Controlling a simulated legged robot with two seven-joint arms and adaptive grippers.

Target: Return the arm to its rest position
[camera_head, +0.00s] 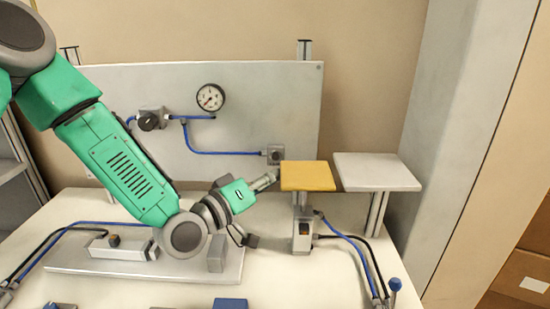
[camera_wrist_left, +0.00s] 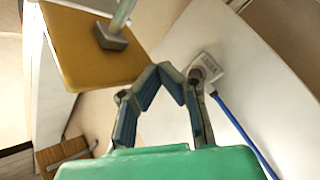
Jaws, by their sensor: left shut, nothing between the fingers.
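My left arm, green with grey joints, reaches in from the left in the head view. My left gripper (camera_head: 265,181) is at its end, just left of the yellow square plate (camera_head: 308,175). In the left wrist view the gripper's blue-grey fingers (camera_wrist_left: 164,74) come together at the tips with nothing between them. The yellow plate also shows in the left wrist view (camera_wrist_left: 88,42), up and left of the fingertips, with a grey block and rod on the face I see. I cannot tell from these views whether the gripper touches the plate. My right gripper is not in view.
A white square plate (camera_head: 376,170) stands on posts to the right. Behind is a grey panel (camera_head: 260,100) with a gauge (camera_head: 210,97) and blue hose. A grey base plate (camera_head: 80,262) lies under my arm. A blue-knobbed lever (camera_head: 394,285) stands front right.

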